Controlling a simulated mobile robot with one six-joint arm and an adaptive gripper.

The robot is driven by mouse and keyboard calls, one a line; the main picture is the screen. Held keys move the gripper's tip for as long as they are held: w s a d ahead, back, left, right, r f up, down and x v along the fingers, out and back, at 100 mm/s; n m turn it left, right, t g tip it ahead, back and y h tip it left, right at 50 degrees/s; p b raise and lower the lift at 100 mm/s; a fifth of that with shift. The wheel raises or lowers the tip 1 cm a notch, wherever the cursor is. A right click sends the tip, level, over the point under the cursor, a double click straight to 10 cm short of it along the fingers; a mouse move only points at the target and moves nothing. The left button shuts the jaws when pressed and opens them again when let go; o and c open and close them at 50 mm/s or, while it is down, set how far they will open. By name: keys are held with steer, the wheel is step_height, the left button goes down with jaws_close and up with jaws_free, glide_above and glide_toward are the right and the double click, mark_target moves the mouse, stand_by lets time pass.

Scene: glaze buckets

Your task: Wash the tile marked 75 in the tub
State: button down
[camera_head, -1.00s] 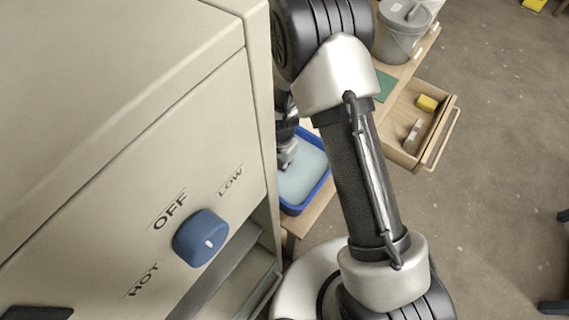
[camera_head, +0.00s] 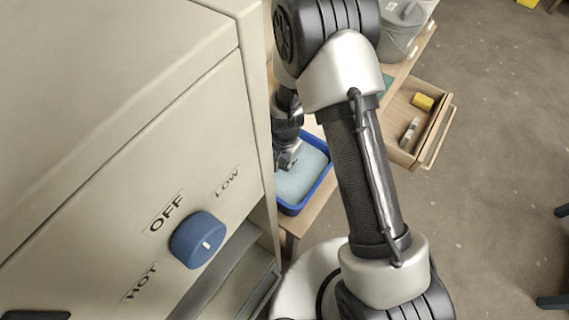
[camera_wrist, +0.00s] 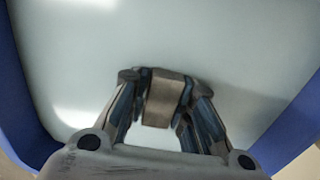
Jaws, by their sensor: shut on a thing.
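A blue tub (camera_head: 325,178) with pale, cloudy water stands on a wooden bench, partly hidden by my arm and the cream machine. My gripper (camera_head: 287,165) points down over the tub's water in the head view. In the wrist view, my gripper (camera_wrist: 162,80) is shut on a small tan tile (camera_wrist: 164,98), seen nearly edge-on between the fingertips. The pale water fills the space around it, with the blue tub wall (camera_wrist: 290,130) at the sides. I cannot tell how deep the tile is in the water. No number shows on it.
A cream machine with a blue knob (camera_head: 198,240) set near OFF fills the left. A grey lidded bucket (camera_head: 400,32) stands at the back of the bench. An open drawer (camera_head: 437,128) holds a yellow block (camera_head: 423,101) and a pale-and-grey item (camera_head: 409,132). Floor at right is mostly clear.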

steer(key=shift+a, duration=1)
steer(key=shift+d, duration=0.1)
steer(key=shift+d, duration=1.15)
steer(key=shift+a, duration=0.1)
steer(key=shift+a, duration=1.15)
steer(key=shift+d, duration=0.1)
